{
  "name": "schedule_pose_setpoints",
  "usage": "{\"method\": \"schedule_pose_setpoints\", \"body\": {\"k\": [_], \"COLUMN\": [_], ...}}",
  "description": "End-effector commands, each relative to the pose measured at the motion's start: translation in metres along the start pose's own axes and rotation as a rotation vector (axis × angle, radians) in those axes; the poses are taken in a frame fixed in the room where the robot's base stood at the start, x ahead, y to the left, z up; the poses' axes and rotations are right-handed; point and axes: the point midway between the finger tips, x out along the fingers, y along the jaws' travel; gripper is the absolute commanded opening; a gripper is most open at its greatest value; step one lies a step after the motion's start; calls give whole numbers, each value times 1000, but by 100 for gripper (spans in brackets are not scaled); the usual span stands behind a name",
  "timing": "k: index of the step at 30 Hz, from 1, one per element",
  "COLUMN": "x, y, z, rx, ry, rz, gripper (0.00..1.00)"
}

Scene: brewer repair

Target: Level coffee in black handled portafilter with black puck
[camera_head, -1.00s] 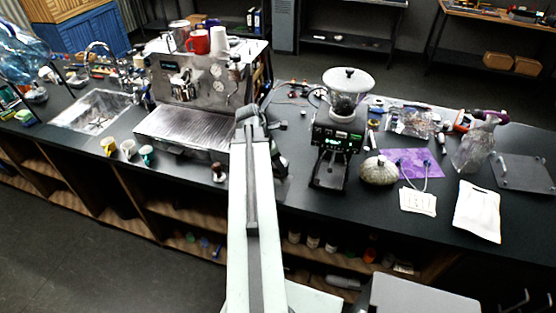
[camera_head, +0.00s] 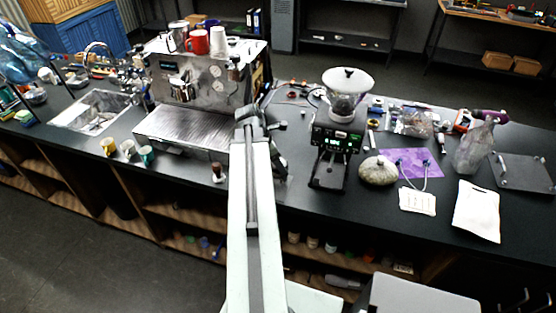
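My arm reaches from the bottom of the view over the counter (camera_head: 330,215). My gripper (camera_head: 277,150) is at its far end, a small dark shape partly hidden behind the arm. I cannot make out its fingers or whether it holds anything. I cannot clearly pick out the black handled portafilter; it may be hidden by the arm or lost among the dark parts there. I cannot identify the black puck with certainty.
The espresso machine (camera_head: 190,125) stands behind and left, with cups on top. Small cups (camera_head: 127,148) stand before it. The coffee grinder (camera_head: 335,140) is close on the arm's right, with a round grey object (camera_head: 378,171) beside it. The front counter right of the grinder is partly clear.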

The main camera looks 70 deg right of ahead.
Motion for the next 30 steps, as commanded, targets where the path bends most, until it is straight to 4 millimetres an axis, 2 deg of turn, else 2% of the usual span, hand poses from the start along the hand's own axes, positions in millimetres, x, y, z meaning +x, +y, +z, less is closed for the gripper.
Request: {"method": "schedule_pose_setpoints", "body": {"k": [30], "x": [6], "y": [0], "z": [-4], "rx": [-2], "ry": [0], "rz": [1], "gripper": [0]}}
